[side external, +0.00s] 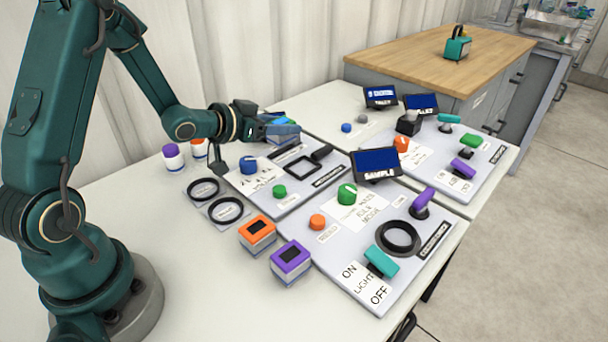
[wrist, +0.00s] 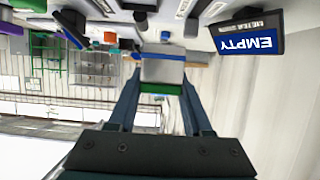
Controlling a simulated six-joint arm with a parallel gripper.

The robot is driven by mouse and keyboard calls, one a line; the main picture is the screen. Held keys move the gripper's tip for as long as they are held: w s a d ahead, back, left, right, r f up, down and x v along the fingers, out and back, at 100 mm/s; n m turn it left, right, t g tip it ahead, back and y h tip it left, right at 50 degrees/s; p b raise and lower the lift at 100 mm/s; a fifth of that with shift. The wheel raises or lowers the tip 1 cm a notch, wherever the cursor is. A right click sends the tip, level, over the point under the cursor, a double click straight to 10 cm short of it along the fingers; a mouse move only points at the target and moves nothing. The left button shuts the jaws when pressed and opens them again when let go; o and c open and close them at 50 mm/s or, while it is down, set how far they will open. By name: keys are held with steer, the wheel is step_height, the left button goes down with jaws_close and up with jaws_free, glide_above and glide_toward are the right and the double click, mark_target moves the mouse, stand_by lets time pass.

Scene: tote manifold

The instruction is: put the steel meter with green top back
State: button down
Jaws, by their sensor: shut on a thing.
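My gripper (wrist: 161,92) is shut on the steel meter with green top (wrist: 163,72) in the wrist view. The meter's grey body sits between the two fingertips, with a green strip on its near edge and blue on the opposite edge. In the side view my gripper (side external: 284,131) is at the back of the left-hand panel (side external: 247,186), above its surface. Blue and green bits show around the fingers there, but I cannot tell the meter's outline clearly. An empty black square frame (side external: 291,173) lies on that panel, in front of the gripper.
An orange-topped meter (side external: 257,234) and a purple-topped meter (side external: 290,262) stand on the table in front. Two black rings (side external: 203,188) lie at the left. Knobs, levers and a SAMPLE display (side external: 376,164) rise from the panels. An EMPTY display (wrist: 248,38) is near the gripper.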

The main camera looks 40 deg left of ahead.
steer(key=s+a+r, duration=0.4)
steer(key=a, duration=0.2)
steer(key=s+d+m+g+h, duration=0.45)
steer(key=d+m+h, duration=0.2)
steer(key=d, duration=0.65)
steer(key=s+d+m+g+h, duration=0.45)
steer(key=d+m+h, duration=0.2)
steer(key=d, duration=0.65)
steer(key=shift+m+y, duration=0.3)
steer(key=s+d+f, duration=0.1)
steer(key=d+f, duration=0.1)
steer(key=d, duration=0.1)
steer(key=s+d+f, duration=0.1)
steer(key=d+f, duration=0.2)
steer(key=d, duration=0.1)
steer(key=s+d+f, duration=0.1)
steer(key=d+f, duration=0.1)
steer(key=d, duration=0.2)
steer(key=shift+s+d+f, duration=0.1)
steer(key=shift+s+f, duration=0.1)
steer(key=shift+f, duration=0.2)
steer(key=shift+w+f+t, duration=0.1)
steer(key=shift+f+t, duration=0.2)
steer(key=shift+f, duration=1.6)
